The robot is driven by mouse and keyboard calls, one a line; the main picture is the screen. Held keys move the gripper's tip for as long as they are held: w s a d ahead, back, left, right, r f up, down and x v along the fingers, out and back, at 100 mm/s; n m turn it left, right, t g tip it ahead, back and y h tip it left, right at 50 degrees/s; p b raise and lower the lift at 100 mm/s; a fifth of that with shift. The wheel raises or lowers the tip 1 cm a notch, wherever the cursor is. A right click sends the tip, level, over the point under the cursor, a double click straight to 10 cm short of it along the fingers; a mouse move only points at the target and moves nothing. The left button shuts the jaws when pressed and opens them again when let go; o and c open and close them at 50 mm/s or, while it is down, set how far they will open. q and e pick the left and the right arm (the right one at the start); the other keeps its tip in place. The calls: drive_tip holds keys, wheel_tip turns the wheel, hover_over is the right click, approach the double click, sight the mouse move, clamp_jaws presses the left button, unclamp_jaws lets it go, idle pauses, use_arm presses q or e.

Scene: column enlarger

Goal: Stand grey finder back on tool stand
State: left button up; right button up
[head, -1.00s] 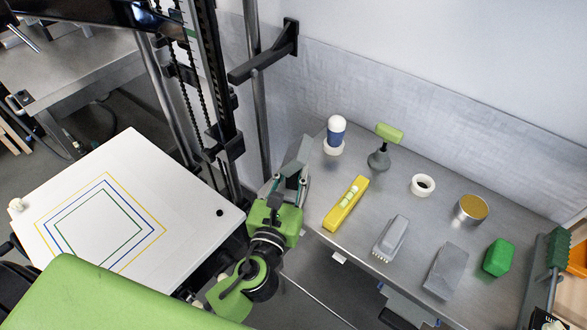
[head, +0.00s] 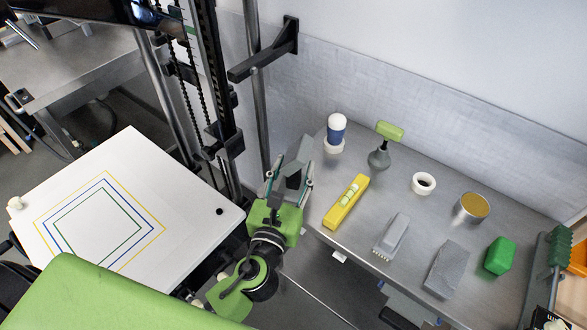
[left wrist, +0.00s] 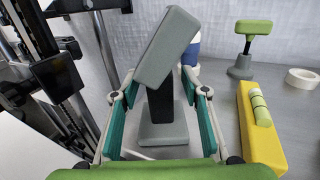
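The grey finder (left wrist: 167,45) has a slanted grey block head, a black stem and a grey square base. In the left wrist view its base appears to rest on the grey tool stand (left wrist: 215,78), with the stem upright. In the head view the finder (head: 298,152) is at the stand's left end, its lower part hidden by my gripper. My left gripper (head: 289,181) is open, its teal fingers on either side of the stem with gaps showing in the left wrist view (left wrist: 162,112). My right gripper is not in view.
Close by stand a blue-and-white bottle (head: 336,133), a green-headed finder (head: 389,132) and a yellow level (head: 346,201). A white ring (head: 423,184), a round tin (head: 472,208), a brush (head: 391,234) and blocks lie further right. The enlarger column (head: 215,100) rises at left.

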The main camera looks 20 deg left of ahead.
use_arm(q)
drive_tip(key=shift+f, duration=0.2)
drive_tip(key=shift+s+r, duration=0.1)
drive_tip(key=shift+s, duration=0.05)
idle(0.3)
drive_tip(key=shift+s, duration=1.35)
drive_tip(key=shift+s+d+b, duration=0.2)
drive_tip(key=shift+s+b, duration=0.6)
drive_tip(key=shift+s, duration=1.7)
drive_tip(key=s, duration=1.2)
drive_tip(key=shift+d, duration=0.3)
